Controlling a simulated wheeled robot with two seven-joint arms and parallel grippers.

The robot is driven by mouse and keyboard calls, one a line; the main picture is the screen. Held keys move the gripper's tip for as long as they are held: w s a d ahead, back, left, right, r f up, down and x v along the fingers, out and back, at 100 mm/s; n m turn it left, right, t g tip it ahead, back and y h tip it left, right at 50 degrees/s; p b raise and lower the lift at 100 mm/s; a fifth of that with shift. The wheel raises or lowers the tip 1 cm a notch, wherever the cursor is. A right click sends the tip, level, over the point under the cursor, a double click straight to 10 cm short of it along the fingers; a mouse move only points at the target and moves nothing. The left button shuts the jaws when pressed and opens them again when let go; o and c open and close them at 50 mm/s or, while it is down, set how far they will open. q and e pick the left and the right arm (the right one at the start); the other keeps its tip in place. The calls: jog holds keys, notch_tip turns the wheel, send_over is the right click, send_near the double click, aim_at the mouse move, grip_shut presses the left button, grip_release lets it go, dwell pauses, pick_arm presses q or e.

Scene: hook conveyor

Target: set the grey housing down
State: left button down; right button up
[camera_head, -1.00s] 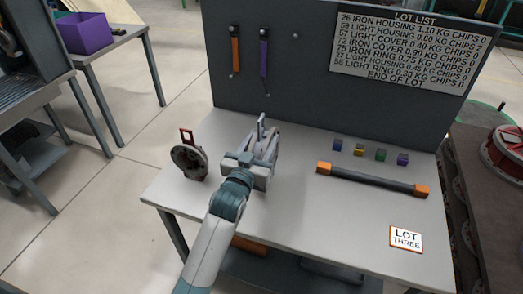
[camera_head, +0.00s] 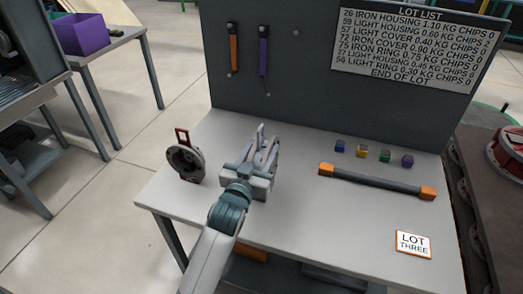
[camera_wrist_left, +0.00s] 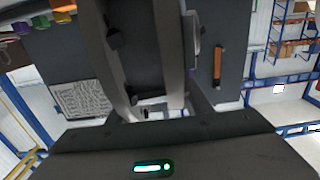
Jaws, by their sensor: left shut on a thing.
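In the head view my left gripper (camera_head: 258,158) is over the left half of the grey table (camera_head: 315,222), shut on the grey housing (camera_head: 270,150), which is partly hidden by the hand. The housing stands on edge in the jaws. In the left wrist view the housing (camera_wrist_left: 173,50) shows close up as a curved grey ring wall between the fingers. I cannot tell if it touches the table. My right gripper is not in view.
A dark round part with a red tab (camera_head: 184,160) stands left of my left gripper. Several small coloured cubes (camera_head: 362,151) and a dark bar with orange ends (camera_head: 375,182) lie to the right. A LOT THREE card (camera_head: 413,244) is at front right. A grey panel (camera_head: 300,75) rises behind.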

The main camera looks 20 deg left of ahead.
pick_arm(q)
jog(key=c, duration=0.9)
grip_release()
jog(key=shift+f, duration=0.1)
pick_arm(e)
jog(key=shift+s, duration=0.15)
pick_arm(q)
jog(key=shift+s, duration=0.1)
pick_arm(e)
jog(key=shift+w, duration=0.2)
pick_arm(q)
jog(key=shift+s, duration=0.35)
jog(key=s+b, duration=0.2)
jog(key=s, duration=0.9)
jog(key=shift+a, duration=0.2)
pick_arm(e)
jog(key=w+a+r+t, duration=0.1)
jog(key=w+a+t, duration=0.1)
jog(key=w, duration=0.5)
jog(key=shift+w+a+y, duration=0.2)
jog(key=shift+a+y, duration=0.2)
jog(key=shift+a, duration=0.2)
